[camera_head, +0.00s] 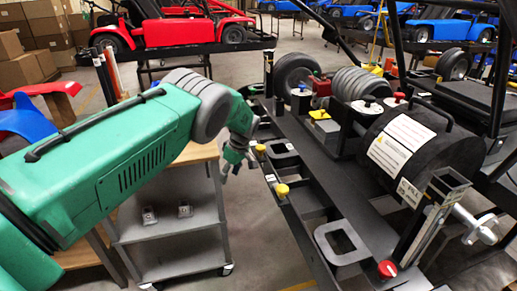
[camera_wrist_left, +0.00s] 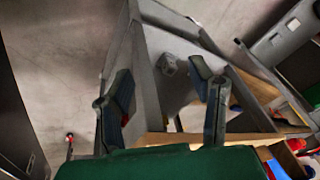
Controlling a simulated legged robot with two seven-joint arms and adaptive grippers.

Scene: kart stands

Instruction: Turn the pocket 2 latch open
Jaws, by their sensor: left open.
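A black kart stand frame (camera_head: 330,185) has open pockets along its near-left side. Small round knobs sit on this side: a yellow knob (camera_head: 260,148), another yellow knob (camera_head: 282,190) and a red knob (camera_head: 387,268). No label tells me which one is the pocket 2 latch. My left gripper (camera_head: 238,158) is just left of the upper yellow knob, apart from the lower one; I cannot tell whether it touches the upper one. In the left wrist view my left gripper (camera_wrist_left: 160,82) has its fingers spread, with nothing between them. My right gripper is out of view.
A grey shelf cart (camera_head: 180,243) with small grey parts stands below my left arm; it also shows in the wrist view (camera_wrist_left: 190,95). A black cylinder (camera_head: 420,150), grey tyres and upright posts crowd the stand. A red kart (camera_head: 180,30) and cardboard boxes are behind.

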